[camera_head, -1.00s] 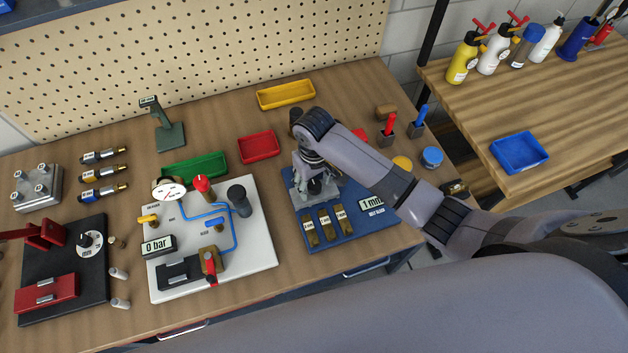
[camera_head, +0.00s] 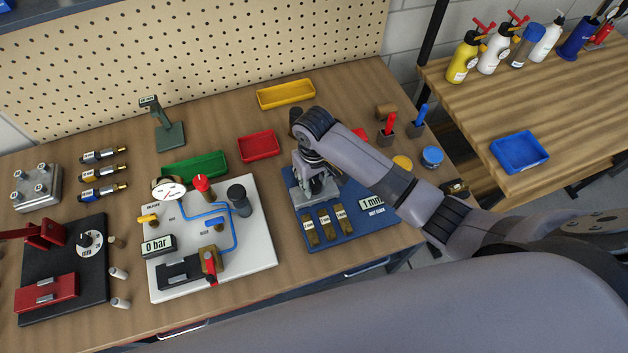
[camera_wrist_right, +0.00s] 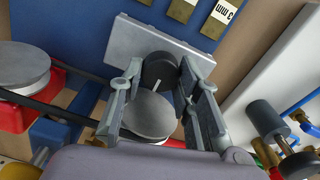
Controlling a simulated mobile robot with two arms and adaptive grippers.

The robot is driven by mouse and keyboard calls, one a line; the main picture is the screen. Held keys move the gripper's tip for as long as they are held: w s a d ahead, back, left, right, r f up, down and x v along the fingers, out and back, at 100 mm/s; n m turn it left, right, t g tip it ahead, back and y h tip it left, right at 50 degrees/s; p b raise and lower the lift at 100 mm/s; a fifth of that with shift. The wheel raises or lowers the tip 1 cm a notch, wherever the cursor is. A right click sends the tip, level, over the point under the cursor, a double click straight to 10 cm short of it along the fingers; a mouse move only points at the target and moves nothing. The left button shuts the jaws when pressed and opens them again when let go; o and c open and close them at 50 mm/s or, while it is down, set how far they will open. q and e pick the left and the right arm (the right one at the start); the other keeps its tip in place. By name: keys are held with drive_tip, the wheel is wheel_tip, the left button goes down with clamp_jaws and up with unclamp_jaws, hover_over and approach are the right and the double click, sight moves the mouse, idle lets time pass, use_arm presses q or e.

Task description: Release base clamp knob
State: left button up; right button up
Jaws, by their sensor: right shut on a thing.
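The base clamp knob (camera_wrist_right: 158,68) is black and round with a white mark line, and it shows in the right wrist view on a grey metal base (camera_wrist_right: 140,42). My right gripper (camera_head: 319,187) is down over this base on the blue board (camera_head: 350,229). Its two fingers stand on either side of the knob, shut on it. In the head view the gripper mostly hides the knob, and the grey base (camera_head: 299,197) shows only in part. A grey rounded part (camera_wrist_right: 150,114) sits nearer the wrist camera, between the fingers. My left gripper is not in view.
A white panel (camera_head: 257,254) with blue tubing is to the left. Red (camera_head: 259,145) and yellow (camera_head: 286,94) trays stand behind.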

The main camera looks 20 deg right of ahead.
drive_tip(key=n, duration=0.8)
drive_tip(key=shift+r+n, duration=0.1)
drive_tip(key=shift+n, duration=0.3)
drive_tip(key=n, duration=0.4)
drive_tip(key=shift+n, duration=2.5)
